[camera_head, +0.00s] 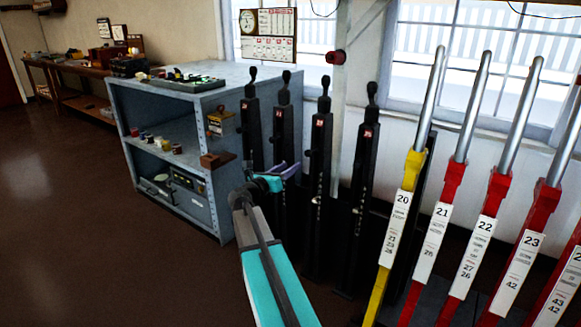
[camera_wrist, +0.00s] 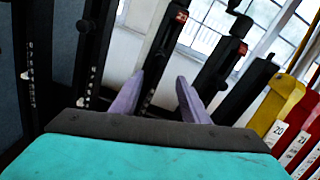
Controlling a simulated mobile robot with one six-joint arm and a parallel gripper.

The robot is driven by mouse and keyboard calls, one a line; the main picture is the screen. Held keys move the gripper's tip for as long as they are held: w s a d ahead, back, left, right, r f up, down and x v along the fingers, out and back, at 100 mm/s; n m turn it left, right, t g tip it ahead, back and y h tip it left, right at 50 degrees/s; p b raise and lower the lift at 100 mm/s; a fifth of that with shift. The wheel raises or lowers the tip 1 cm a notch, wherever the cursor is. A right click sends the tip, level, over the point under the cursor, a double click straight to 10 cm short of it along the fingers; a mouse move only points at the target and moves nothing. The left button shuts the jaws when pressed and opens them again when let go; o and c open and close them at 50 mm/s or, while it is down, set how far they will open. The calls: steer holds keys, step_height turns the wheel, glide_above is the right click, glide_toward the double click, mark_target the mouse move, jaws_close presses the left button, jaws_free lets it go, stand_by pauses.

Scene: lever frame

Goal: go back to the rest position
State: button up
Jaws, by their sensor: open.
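My gripper (camera_head: 283,174) is in front of the row of black upright levers in the head view, near the middle of the picture. In the wrist view its two purple fingers (camera_wrist: 158,97) stand apart with nothing between them. Behind the fingers, black lever posts (camera_wrist: 168,45) with small red number tags show at a tilt. In the head view, the black lever posts (camera_head: 320,150) stand upright side by side. I cannot tell the exact gap between the fingers and the nearest post.
A grey-blue shelf cabinet (camera_head: 150,113) stands left of the levers. Numbered levers stand at the right, a yellow one (camera_head: 414,170) tagged 20 and several red ones (camera_head: 453,180). A wooden bench (camera_head: 68,84) is at the back left. Brown floor (camera_head: 60,220) at the left is clear.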

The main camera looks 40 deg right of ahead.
stand_by(0.4)
steer(key=w+a+f+n+y+p, duration=0.1)
steer(key=a+f+n+y+p, duration=0.2)
steer(key=a+f+p, duration=0.7)
steer(key=s+a+f+m+g+y+p, duration=0.1)
steer(key=s+a+f, duration=0.35)
steer(key=f, duration=0.25)
steer(key=s+a+f+m+y+p, duration=0.1)
steer(key=s+a+f+m+y, duration=0.1)
steer(key=s+a+f, duration=0.4)
steer(key=s+a+f+m+g+y, duration=0.1)
steer(key=s+a+f, duration=0.15)
steer(key=f, duration=0.55)
steer(key=s+a+f+m+g+y+p, duration=0.25)
steer(key=s+a+f+m, duration=0.35)
steer(key=s, duration=0.4)
steer(key=s+a+f+m+g+y+p, duration=0.2)
steer(key=s+a+f+m+g+y, duration=0.15)
steer(key=s+a, duration=0.55)
steer(key=s+a+m+g+y, duration=0.1)
steer(key=s+a+m+y, duration=0.3)
steer(key=s+a+m, duration=0.6)
steer(key=m, duration=0.3)
steer(key=shift+s+f+g, duration=0.3)
steer(key=shift+f+g, duration=0.05)
steer(key=shift+g, duration=0.05)
